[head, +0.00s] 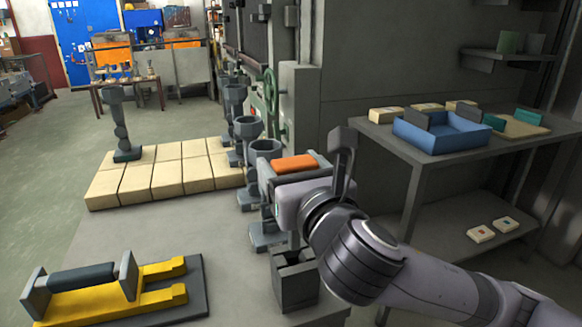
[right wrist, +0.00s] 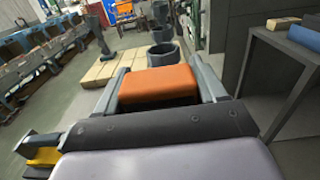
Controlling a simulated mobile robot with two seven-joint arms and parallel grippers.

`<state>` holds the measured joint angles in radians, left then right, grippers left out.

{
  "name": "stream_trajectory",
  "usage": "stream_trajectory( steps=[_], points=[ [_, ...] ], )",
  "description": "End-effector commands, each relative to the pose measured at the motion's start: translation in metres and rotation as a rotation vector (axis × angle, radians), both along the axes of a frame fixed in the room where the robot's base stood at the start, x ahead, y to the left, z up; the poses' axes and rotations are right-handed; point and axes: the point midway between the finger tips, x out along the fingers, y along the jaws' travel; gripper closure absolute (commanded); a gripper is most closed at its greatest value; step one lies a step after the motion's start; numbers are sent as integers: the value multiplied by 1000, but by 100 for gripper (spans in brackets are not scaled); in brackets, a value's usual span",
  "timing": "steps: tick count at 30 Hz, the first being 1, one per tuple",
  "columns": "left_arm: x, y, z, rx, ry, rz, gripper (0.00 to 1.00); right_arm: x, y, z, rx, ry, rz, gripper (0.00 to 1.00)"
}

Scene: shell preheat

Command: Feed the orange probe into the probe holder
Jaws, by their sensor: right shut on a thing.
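The orange probe (head: 296,163) shows as a blocky orange piece held between the fingers of my right gripper (head: 303,166). In the right wrist view the orange probe (right wrist: 157,84) sits between both grey fingers, one on each side. My right gripper is shut on it, above the table's right side. The probe's lower part is hidden in the head view. A dark grey square box with an open top (head: 295,283) stands below the gripper near the table edge; it looks like the probe holder. The probe is apart from it. My left gripper is out of view.
Several grey cups on stands (head: 265,149) line up just beyond the gripper. Pale blocks (head: 152,184) cover the table's far part, with a grey stand (head: 120,125). A yellow cradle (head: 160,276) holds a dark roller at the near left. A side bench holds a blue tray (head: 440,138).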

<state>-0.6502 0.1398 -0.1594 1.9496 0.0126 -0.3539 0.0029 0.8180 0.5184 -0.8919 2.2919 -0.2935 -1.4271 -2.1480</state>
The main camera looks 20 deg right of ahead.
Motion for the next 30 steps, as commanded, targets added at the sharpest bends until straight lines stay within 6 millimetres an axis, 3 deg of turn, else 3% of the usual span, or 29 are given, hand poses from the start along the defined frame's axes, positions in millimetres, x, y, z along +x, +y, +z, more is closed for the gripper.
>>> stream_trajectory(
  steps=[5,30],
  points=[
    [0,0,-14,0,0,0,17,0,0,-12,1,-3,0,71],
    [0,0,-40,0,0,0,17,0,0,-62,0,0,0,71]
  ],
)
